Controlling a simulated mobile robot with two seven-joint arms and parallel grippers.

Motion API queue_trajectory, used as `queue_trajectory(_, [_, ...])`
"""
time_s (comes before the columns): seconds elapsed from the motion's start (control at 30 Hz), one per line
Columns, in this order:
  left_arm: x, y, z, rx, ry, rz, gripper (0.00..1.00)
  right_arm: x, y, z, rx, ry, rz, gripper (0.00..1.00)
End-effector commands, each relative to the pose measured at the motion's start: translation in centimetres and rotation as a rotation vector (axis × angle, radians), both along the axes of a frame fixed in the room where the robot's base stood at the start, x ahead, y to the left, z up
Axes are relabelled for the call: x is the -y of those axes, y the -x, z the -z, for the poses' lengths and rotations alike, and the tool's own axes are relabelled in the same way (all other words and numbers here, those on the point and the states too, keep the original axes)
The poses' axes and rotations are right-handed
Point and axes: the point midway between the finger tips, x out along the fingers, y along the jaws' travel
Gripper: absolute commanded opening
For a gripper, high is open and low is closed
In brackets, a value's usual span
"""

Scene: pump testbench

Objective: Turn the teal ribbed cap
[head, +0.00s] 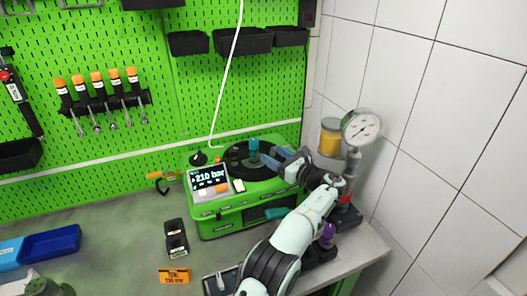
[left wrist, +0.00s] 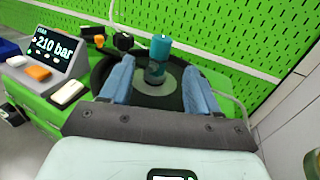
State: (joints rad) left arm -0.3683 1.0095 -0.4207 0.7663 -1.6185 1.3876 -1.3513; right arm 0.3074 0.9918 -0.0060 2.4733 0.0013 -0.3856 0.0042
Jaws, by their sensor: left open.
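The teal ribbed cap (head: 253,145) stands upright on a dark round plate (head: 236,161) on top of the green pump testbench (head: 221,222). In the left wrist view the cap (left wrist: 160,46) sits on a dark stem, centred between the fingers and beyond their tips. My left gripper (head: 281,156) is open, with blue-grey fingers, just right of the cap in the head view. The fingers also show spread in the left wrist view (left wrist: 160,72), with nothing visibly held between them. My right gripper is not in view.
A display reading 210 bar (head: 208,178) stands left of the plate. A pressure gauge (head: 361,127) and an amber jar (head: 330,137) stand at the right, near the tiled wall. A white cable (head: 229,70) hangs behind the bench. The grey worktop (head: 110,235) has free room at left.

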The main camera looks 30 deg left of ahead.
Motion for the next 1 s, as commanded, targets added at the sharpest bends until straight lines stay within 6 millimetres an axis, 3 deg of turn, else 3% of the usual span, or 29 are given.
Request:
queue_trajectory(0.13, [1.8,0.6,-0.1,0.001,-0.001,0.0,0.61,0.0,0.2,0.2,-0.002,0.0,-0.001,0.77])
queue_trajectory(0.37, [2.6,0.9,-0.2,0.002,0.0,-0.002,0.61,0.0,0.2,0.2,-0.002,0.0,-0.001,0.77])
queue_trajectory(0.63, [2.2,1.0,-0.1,0.0,0.0,0.003,0.6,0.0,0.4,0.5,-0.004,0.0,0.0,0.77])
queue_trajectory(0.83, [0.0,2.7,0.6,-0.017,0.001,0.104,0.6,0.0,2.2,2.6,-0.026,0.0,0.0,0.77])
queue_trajectory(1.0, [0.1,4.1,0.6,-0.011,0.001,0.246,0.6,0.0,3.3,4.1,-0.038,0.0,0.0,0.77])
